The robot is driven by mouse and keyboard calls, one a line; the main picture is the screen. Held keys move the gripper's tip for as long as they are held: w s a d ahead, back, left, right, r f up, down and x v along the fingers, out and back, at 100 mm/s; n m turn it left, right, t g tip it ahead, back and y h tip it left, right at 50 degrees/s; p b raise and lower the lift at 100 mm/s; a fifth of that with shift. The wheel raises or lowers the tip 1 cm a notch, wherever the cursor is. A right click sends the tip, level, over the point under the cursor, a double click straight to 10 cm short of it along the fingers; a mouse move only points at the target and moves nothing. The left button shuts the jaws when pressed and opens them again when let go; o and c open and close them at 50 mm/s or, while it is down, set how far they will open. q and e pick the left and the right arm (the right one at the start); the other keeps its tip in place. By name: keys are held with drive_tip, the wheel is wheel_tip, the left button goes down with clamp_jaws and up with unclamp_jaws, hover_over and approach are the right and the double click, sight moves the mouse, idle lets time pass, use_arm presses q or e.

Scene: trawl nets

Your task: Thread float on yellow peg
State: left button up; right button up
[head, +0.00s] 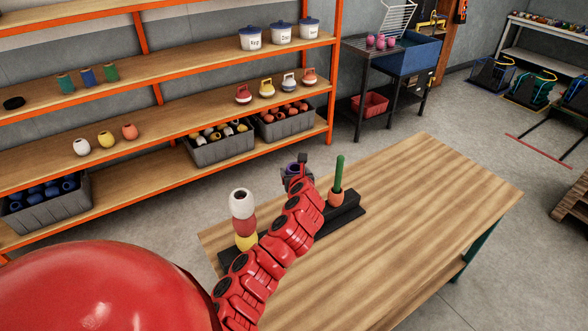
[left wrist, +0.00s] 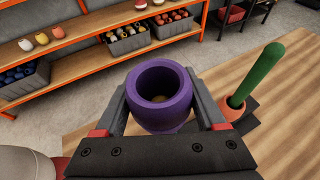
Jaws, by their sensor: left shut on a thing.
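My left gripper (head: 297,172) is shut on a purple float (head: 293,168), over the middle of a dark peg stand (head: 348,218). In the left wrist view the purple float (left wrist: 160,118) is upright between the fingers, its hole facing up. A small yellowish patch shows inside the hole; I cannot tell whether it is the yellow peg. A green peg (head: 340,172) at the stand's right carries an orange float (head: 335,198). At the left end are stacked a white float (head: 242,206), a red float (head: 243,225) and a yellow float (head: 246,241). My arm hides the stand's middle.
The wooden table (head: 430,200) is clear to the right of the stand. Behind it, an orange-framed shelf (head: 180,132) holds loose floats, spools, tubs and grey crates (head: 222,147). A sink unit (head: 405,55) stands farther back.

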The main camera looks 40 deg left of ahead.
use_arm(q)
drive_tip(key=shift+f, duration=0.6)
drive_tip(key=o, duration=1.4)
drive_tip(key=shift+o, duration=0.2)
drive_tip(key=p+v, duration=0.8)
drive_tip(key=v, duration=0.9)
drive_tip(key=shift+d+r, duration=0.15)
drive_tip(key=shift+d, duration=0.05)
